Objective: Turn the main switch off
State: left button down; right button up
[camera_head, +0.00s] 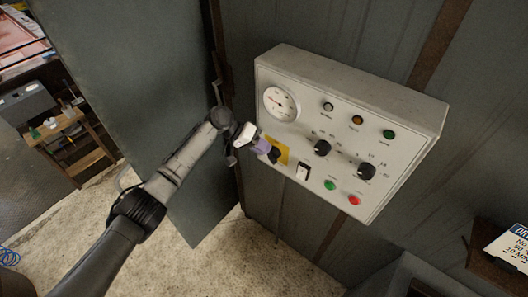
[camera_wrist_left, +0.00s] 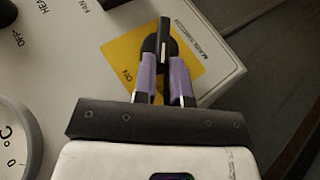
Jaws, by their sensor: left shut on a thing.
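The main switch is a black rotary handle on a yellow plate at the lower left of the control panel (camera_head: 330,95). In the head view the dark handle of the main switch (camera_head: 275,155) shows just past my fingertips. The fingers hide part of the handle. My right gripper is in neither view.
A round gauge (camera_head: 281,103) sits above the switch. A grey door (camera_head: 140,90) stands left of the panel.

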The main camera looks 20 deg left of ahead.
pick_arm(q)
jog(key=shift+a+f+n+h+b, duration=0.1)
jog(key=shift+f+n+h+b, duration=0.4)
jog(key=shift+h+b, duration=0.9)
jog(key=shift+a+f+n+h+b, duration=0.1)
jog(key=shift+f+n+h+b, duration=0.35)
jog(key=shift+h+b, duration=0.95)
jog(key=shift+a+f+n+h+b, duration=0.2)
jog(key=shift+f+h+b, duration=0.55)
jog(key=shift+b, duration=1.25)
jog(key=shift+w+d+r, duration=0.1)
jog(key=shift+d+r, duration=0.05)
jog(key=shift+r, duration=0.05)
jog(key=c, duration=1.4)
grip_release()
jog(key=shift+o, duration=1.2)
jog(key=shift+d, duration=0.15)
jog(key=shift+r, duration=0.1)
